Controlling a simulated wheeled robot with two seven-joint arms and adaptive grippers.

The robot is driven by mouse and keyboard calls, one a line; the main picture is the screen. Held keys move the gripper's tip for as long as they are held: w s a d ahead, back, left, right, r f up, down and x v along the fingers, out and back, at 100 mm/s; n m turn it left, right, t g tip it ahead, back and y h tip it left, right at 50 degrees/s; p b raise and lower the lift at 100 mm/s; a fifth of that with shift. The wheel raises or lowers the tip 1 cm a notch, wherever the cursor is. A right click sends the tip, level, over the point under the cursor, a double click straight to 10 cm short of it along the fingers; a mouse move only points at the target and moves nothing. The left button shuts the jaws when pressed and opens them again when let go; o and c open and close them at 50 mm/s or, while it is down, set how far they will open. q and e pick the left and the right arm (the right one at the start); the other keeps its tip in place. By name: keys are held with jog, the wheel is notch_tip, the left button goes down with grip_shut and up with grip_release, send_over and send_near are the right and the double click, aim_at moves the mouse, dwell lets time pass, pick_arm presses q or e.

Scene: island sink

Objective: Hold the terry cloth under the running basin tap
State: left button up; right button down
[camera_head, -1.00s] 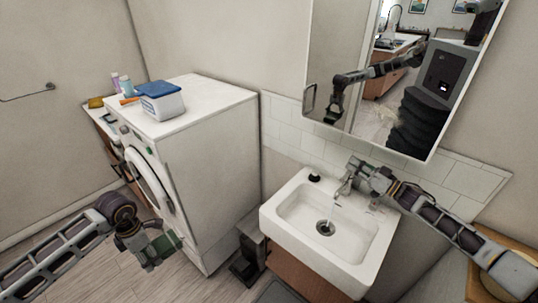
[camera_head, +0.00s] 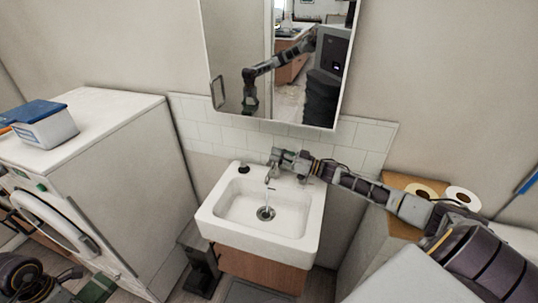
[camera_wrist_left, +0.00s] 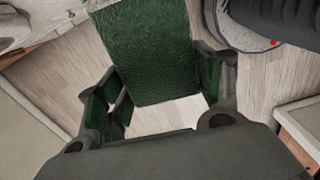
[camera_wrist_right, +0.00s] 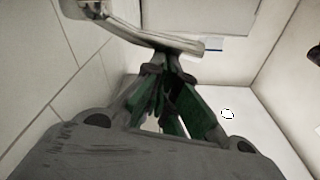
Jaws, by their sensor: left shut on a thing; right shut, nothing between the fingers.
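The dark green terry cloth (camera_wrist_left: 150,50) is held between the fingers of my left gripper (camera_wrist_left: 155,105) in the left wrist view. In the head view this gripper (camera_head: 85,290) is at the bottom left, in front of the washing machine and away from the basin. The white basin (camera_head: 225,238) stands below the mirror. Its tap (camera_head: 270,174) runs a thin stream of water (camera_head: 263,198) towards the drain. My right gripper (camera_head: 280,160) is shut and empty at the tap's top. The right wrist view shows its closed fingertips (camera_wrist_right: 172,55) against or close to the tap (camera_wrist_right: 150,36).
A washing machine (camera_head: 120,140) with a blue-lidded box (camera_head: 45,127) on top stands left of the basin. A dark bin (camera_head: 200,272) stands between them. A mirror (camera_head: 290,75) hangs above. Toilet rolls (camera_head: 462,197) sit on a wooden top at right.

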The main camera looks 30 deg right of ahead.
jog(key=shift+s+a+f, duration=0.2)
jog(key=shift+f, duration=0.25)
jog(key=shift+s+a+f, duration=0.15)
jog(key=shift+s+f, duration=0.05)
jog(key=shift+f, duration=0.35)
notch_tip(320, 180, up, 11)
jog(key=shift+w, duration=0.15)
jog(key=shift+d+f, duration=0.1)
dwell(0.7)
